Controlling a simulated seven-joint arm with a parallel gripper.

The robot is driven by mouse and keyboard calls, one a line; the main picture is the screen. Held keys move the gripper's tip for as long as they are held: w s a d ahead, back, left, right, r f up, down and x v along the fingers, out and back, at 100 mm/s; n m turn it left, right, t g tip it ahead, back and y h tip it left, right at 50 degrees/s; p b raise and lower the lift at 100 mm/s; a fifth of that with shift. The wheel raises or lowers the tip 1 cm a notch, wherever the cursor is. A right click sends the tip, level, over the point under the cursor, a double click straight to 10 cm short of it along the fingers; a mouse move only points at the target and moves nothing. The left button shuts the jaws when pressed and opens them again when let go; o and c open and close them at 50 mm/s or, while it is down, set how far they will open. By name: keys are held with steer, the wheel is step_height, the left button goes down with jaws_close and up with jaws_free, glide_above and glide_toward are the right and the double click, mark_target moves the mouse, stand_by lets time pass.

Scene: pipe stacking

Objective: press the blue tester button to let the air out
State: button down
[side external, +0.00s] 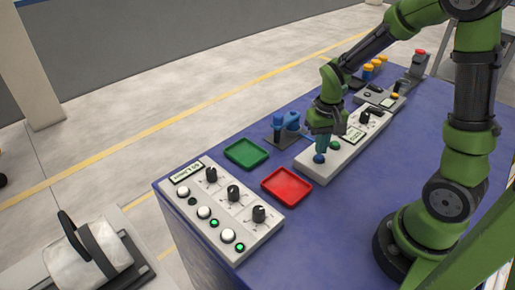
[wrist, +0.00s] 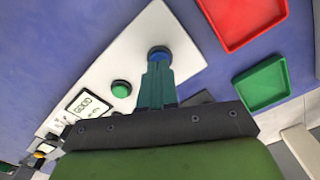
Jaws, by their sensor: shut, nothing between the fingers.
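The blue button (wrist: 159,52) sits at the end of the white tester panel (wrist: 140,35). In the side view the blue button (side external: 319,159) shows just below my fingertips. My gripper (wrist: 158,66) has its teal fingers shut together with nothing between them. The fingertips overlap the near edge of the blue button in the wrist view; I cannot tell whether they touch it. My gripper (side external: 321,150) points down over the panel in the side view. A green button (wrist: 121,88) and a small display (wrist: 88,104), which seems to read GOOD, are beside it.
A red tray (side external: 286,188) and a green tray (side external: 246,153) lie on the blue table (side external: 330,215). A control box (side external: 220,207) with knobs and lit green lamps stands at the near corner. Blue pieces (side external: 287,122) stand behind the panel.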

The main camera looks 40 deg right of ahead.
steer(key=shift+f, duration=0.9)
stand_by(0.3)
steer(key=shift+r, duration=3.5)
steer(key=shift+a+f, duration=0.1)
steer(key=s+a+r+n+t+y, duration=0.2)
steer(key=s+a+r+t, duration=0.5)
steer(key=a+r, duration=0.3)
steer(key=shift+s+r, duration=0.2)
steer(key=shift+r, duration=1.45)
